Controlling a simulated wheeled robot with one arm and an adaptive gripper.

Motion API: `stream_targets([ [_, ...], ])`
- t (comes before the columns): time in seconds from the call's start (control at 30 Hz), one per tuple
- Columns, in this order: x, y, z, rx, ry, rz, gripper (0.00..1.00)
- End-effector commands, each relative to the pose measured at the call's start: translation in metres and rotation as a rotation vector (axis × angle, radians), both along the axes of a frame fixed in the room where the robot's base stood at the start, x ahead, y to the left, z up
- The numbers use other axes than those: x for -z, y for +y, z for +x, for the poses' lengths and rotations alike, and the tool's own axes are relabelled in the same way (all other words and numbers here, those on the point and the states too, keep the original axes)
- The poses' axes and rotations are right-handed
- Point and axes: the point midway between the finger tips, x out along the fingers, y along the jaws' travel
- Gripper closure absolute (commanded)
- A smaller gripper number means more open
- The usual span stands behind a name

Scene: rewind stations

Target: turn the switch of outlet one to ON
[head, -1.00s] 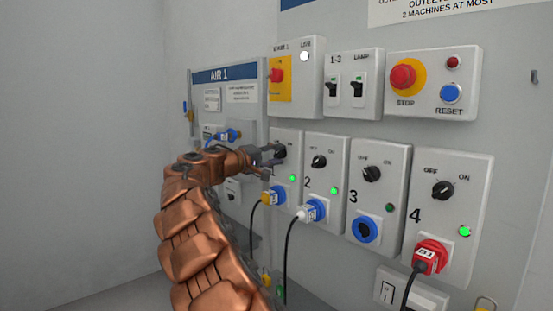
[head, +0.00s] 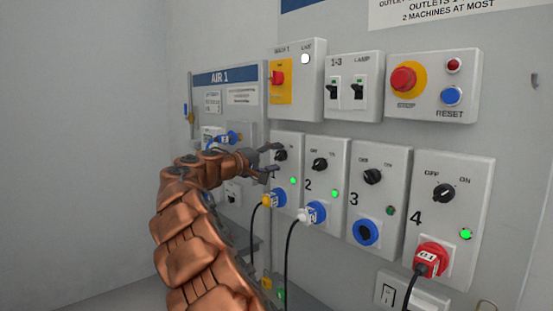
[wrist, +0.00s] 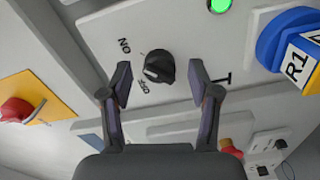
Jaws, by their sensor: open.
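The black knob of outlet one (head: 281,155) is on the grey panel numbered 1; in the wrist view this knob (wrist: 160,68) shows its white mark pointing lower left, nearer the OFF label than the ON label. The green lamp of outlet one (head: 293,181) is lit, and it also shows in the wrist view (wrist: 220,5). My gripper (head: 277,158) is open in front of this panel. In the wrist view, its two fingers stand on either side of the knob with gaps; how deep they reach is unclear.
A blue plug (head: 276,198) sits below the knob. The outlet 2 panel (head: 326,150) stands close on the right. Above is a box with a red and yellow switch (head: 279,78). The AIR 1 panel (head: 226,77) is left, behind my arm.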

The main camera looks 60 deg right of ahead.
Motion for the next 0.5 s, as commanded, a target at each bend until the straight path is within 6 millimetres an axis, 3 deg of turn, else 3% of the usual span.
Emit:
stream_targets([
  [0.5,0.0,0.087,0.024,-0.002,0.0,0.0,0.39],
])
